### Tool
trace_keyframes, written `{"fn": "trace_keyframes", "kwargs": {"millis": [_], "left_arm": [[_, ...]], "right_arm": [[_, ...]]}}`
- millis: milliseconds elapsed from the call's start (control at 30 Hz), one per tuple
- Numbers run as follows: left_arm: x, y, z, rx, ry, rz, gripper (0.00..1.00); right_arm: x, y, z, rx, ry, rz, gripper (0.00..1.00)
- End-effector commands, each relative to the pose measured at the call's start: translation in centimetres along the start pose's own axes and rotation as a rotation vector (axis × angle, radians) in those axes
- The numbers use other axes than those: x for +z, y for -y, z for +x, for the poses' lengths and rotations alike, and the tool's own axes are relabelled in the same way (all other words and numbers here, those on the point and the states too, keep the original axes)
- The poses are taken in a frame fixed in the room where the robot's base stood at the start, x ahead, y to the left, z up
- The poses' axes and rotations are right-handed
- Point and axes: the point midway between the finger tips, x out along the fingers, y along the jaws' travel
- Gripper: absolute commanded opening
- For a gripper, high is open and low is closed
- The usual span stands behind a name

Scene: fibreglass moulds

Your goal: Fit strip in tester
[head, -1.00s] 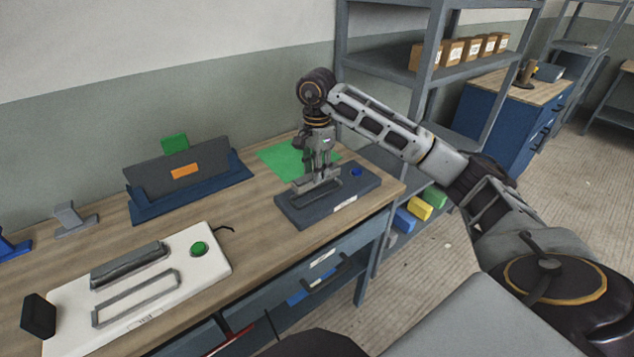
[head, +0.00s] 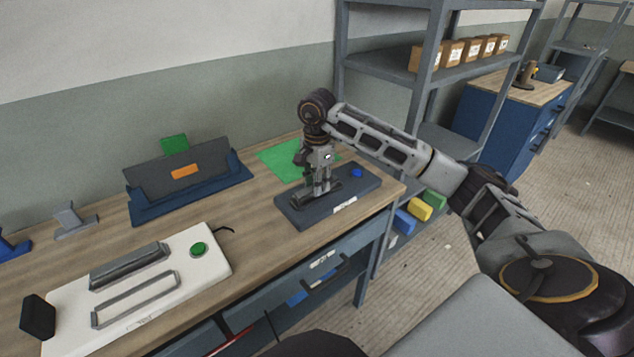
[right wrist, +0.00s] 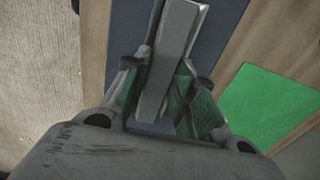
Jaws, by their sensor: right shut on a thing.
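My right gripper (head: 322,194) is shut on a grey metal strip (right wrist: 172,58), which runs lengthwise between the green-padded fingers in the right wrist view (right wrist: 168,95). My left gripper is not in view.
A white device (head: 205,265) with a green button and grey frame lies at the left. A blue stand (head: 195,202) with a grey panel is behind it. A green sheet (head: 283,157) lies behind the tester. A grey shelf unit (head: 424,75) stands close to the right.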

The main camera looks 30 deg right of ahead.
Motion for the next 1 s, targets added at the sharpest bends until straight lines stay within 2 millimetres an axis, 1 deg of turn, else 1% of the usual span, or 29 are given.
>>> {"fn": "trace_keyframes", "kwargs": {"millis": [200, 500, 533, 667, 1000], "left_arm": [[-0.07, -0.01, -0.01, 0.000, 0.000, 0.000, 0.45], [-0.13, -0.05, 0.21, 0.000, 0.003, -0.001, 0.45], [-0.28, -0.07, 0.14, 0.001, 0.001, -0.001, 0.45], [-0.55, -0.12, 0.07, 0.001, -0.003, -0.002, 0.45], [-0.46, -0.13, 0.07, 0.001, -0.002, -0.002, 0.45]], "right_arm": [[-0.01, 0.09, -0.25, -0.005, 0.000, 0.000, 0.01], [-0.01, 0.09, 0.11, -0.005, 0.000, 0.001, 0.01], [-0.01, 0.08, 0.10, -0.005, 0.000, 0.001, 0.30], [-0.01, 0.07, 0.11, -0.004, 0.000, 0.001, 0.47], [0.00, 0.06, 0.12, -0.003, 0.000, 0.000, 0.48]]}}
